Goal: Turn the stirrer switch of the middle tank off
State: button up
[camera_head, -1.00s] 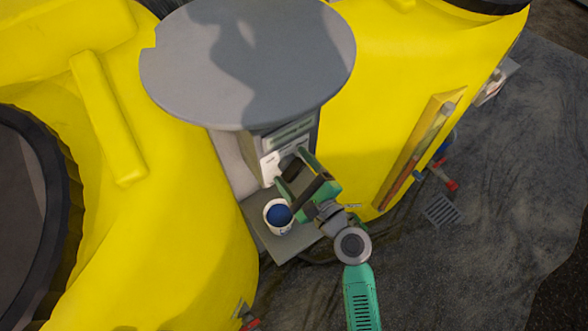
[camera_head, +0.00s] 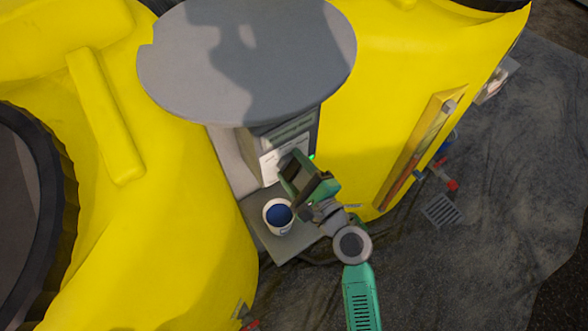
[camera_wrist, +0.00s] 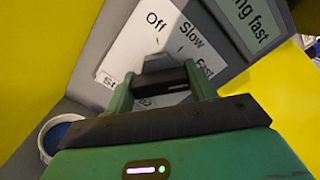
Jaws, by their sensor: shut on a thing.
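The stirrer switch panel (camera_wrist: 185,38) is a white plate marked Off, Slow and Fast, on a grey control box; it shows in the head view (camera_head: 284,156), under a round grey cover (camera_head: 250,60). My gripper (camera_wrist: 162,80) is at the plate, its green fingers on either side of a dark knob (camera_wrist: 161,74) and shut on it. The fingers hide much of the knob, so its exact pointing is hard to tell. In the head view my gripper (camera_head: 292,168) reaches the box from the lower right and covers the knob.
A white cup with blue contents (camera_head: 278,215) stands on the grey shelf (camera_head: 262,238) below the box, close to my gripper. Large yellow tanks (camera_head: 190,220) flank the box.

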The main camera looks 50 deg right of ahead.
jog(key=n+b, duration=0.3)
jog(key=n, duration=0.1)
jog(key=shift+f, duration=0.2)
jog(key=n+b, duration=0.2)
jog(key=n, duration=0.2)
jog(key=n+b, duration=0.3)
jog(key=n, duration=0.1)
jog(key=shift+r+n+b, duration=0.1)
jog(key=shift+n+b, duration=1.25)
jog(key=shift+n, duration=0.65)
jog(key=o, duration=1)
jog(key=shift+s, duration=0.1)
